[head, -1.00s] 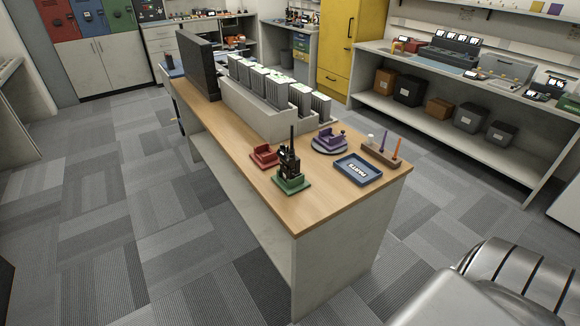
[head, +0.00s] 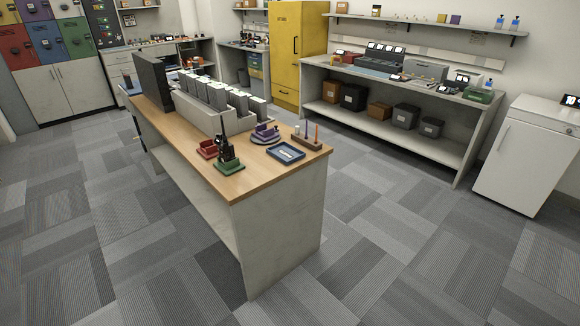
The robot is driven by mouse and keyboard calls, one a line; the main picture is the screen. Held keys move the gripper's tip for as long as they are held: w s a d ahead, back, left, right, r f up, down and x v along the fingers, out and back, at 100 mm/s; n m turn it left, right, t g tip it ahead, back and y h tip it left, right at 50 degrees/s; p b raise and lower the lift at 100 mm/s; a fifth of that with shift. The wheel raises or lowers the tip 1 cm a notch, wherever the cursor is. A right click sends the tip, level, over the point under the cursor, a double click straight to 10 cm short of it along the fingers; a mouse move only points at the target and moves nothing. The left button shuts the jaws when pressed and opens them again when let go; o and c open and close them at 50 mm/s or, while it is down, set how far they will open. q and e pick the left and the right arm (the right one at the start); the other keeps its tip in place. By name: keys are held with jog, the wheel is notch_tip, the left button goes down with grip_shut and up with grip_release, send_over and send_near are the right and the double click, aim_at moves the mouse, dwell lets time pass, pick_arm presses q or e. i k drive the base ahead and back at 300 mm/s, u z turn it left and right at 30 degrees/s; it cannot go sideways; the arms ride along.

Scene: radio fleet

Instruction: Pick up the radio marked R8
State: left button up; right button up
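A black radio (head: 226,150) with an antenna stands upright in a green cradle (head: 233,168) near the front corner of the wooden-topped counter (head: 262,182). Its marking is too small to read, so I cannot tell whether it is R8. Several small dark devices lie on the long bench (head: 440,91) at the back right, also with unreadable labels. Another dark device (head: 570,101) lies on top of the white cabinet (head: 520,160) at the far right. Neither of my grippers is in view.
A red cradle (head: 208,149), purple cradle (head: 266,133), blue tray (head: 286,152) and brown holder (head: 306,141) share the counter with a grey rack (head: 205,113). A yellow cabinet (head: 298,50) stands behind. Carpet (head: 385,235) is clear in front and to the right.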

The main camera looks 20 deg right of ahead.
aim_at(227, 147)
jog(key=u, duration=0.4)
jog(key=k, duration=0.1)
jog(key=z, duration=1.75)
jog(key=i, duration=1.45)
jog(key=u, duration=0.55)
jog(key=i, duration=0.4)
jog(key=u, duration=0.45)
